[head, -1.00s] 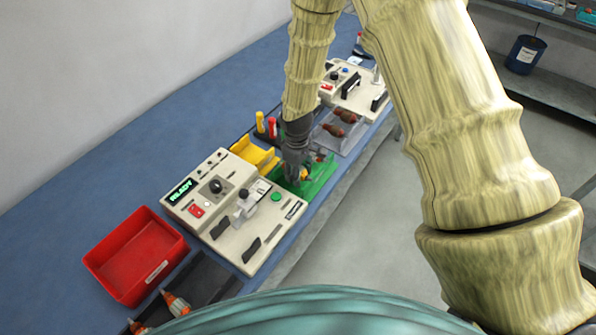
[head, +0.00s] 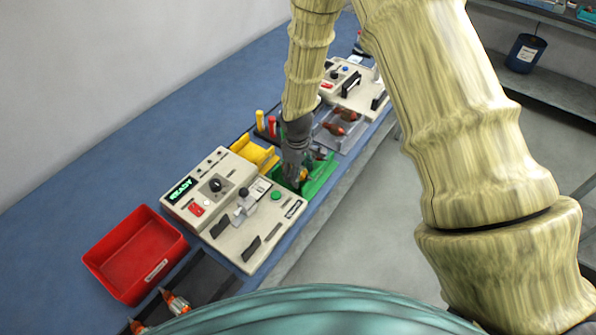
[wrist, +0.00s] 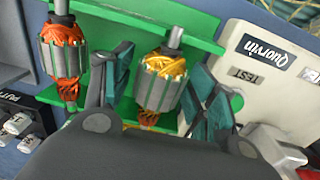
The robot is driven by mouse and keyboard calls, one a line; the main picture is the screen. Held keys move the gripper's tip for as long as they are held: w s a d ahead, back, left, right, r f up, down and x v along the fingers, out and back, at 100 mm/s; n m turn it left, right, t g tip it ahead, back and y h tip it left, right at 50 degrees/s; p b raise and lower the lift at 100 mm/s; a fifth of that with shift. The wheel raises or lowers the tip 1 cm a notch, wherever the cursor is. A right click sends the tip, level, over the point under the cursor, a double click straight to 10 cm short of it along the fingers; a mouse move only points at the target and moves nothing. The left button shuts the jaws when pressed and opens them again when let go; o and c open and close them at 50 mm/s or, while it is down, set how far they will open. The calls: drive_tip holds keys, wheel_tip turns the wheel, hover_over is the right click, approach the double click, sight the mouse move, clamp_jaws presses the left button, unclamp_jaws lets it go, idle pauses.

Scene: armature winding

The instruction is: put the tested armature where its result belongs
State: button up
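An armature with yellow windings (wrist: 160,84) stands in a green holder (wrist: 207,43) in the wrist view. My gripper (wrist: 165,90) has one finger on each side of it, with the fingers apart; whether a pad touches the armature is hard to tell. A second armature with orange windings (wrist: 62,58) stands in the same holder to the left. In the head view my gripper (head: 297,180) is down at the green holder (head: 322,182) and partly hides it. The cream tester (head: 235,212) beside it shows READY in green.
A red bin (head: 120,278) is at the left, and a dark tray (head: 212,282) with orange-wound armatures (head: 176,302) lies beside it. A yellow bin (head: 256,153) is behind my gripper. A clear tray (head: 330,143) with reddish armatures (head: 346,114) and another machine (head: 355,92) are farther back.

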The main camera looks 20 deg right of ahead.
idle(0.3)
wheel_tip(320, 180, up, 12)
drive_tip(key=shift+s+a, duration=0.15)
idle(0.5)
idle(0.7)
